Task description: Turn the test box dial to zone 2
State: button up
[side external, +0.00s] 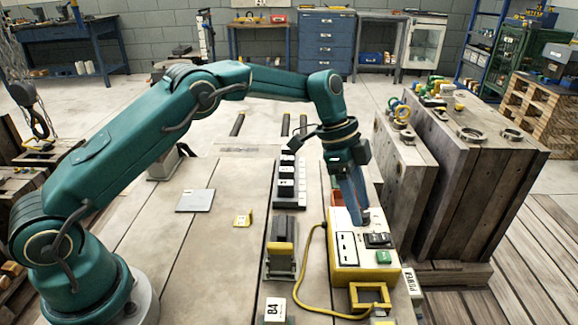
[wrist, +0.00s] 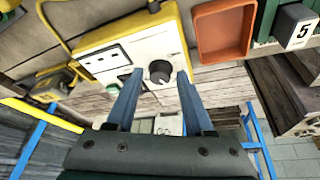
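The test box is a yellow box with a pale top panel; it stands on the bench below my gripper in the side view (side external: 347,278) and fills the upper middle of the wrist view (wrist: 105,38). Its dial (wrist: 160,71) is a dark round knob on the panel. My gripper (wrist: 159,79) is open, with one blue-grey finger on each side of the dial; I cannot tell whether they touch it. In the side view my gripper (side external: 360,222) points down at the panel and mostly hides the dial. The zone marks are too small to read.
An orange tray (wrist: 225,32) lies beside the box. A yellow cable (side external: 307,272) loops along the box's left side, near a yellow-and-grey device (side external: 281,255). Large wooden mould blocks (side external: 470,180) stand close on the right. The left bench is mostly clear.

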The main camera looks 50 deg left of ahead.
jog(key=shift+r, duration=0.15)
jog(key=shift+v, duration=2.5)
